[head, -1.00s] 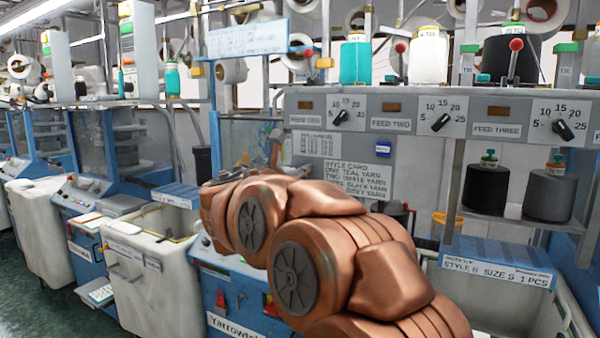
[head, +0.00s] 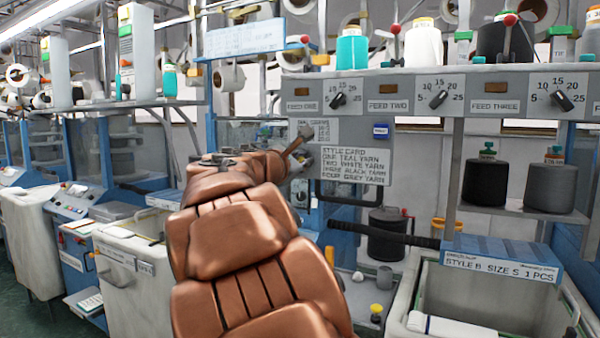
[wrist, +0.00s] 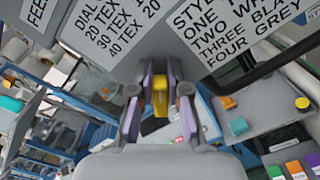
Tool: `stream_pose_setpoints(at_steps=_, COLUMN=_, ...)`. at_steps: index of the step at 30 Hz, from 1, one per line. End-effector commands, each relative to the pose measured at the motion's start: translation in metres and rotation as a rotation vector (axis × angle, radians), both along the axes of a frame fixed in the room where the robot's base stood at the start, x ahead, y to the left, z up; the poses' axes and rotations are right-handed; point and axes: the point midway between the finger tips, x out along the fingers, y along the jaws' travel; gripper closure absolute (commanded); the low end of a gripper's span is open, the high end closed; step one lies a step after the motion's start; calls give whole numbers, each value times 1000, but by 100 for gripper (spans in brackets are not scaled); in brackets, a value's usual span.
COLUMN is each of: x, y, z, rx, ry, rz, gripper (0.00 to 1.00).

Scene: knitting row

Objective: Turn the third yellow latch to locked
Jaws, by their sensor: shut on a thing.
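In the wrist view, my gripper (wrist: 160,95) has its two purple-padded fingers closed on a small yellow piece (wrist: 160,102), which looks like a yellow latch. Whether it is the third one, and whether it is turned, I cannot tell. The piece sits just below the printed cards in that view. In the head view, my copper arm covers the middle of the machine, so the held piece is hidden there. A yellow block (head: 323,59) shows on the upper rail, beside the red-topped rod.
The style card (head: 343,165) hangs behind my arm's right side. A dark handle bar (head: 380,234) and a black spool (head: 387,235) stand right of the arm. An open bin (head: 440,325) holds a white roll at lower right. Feed dials (head: 438,98) line the upper panel.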

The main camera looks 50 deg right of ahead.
Motion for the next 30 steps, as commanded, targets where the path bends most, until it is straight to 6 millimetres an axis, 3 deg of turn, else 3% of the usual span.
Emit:
stream_pose_setpoints(at_steps=18, x=-6, y=-2, z=-15, rx=164, ry=-547, rz=0, gripper=100)
stream_pose_setpoints(at_steps=30, x=-6, y=-3, z=-18, rx=232, ry=-763, rz=-3, gripper=100)
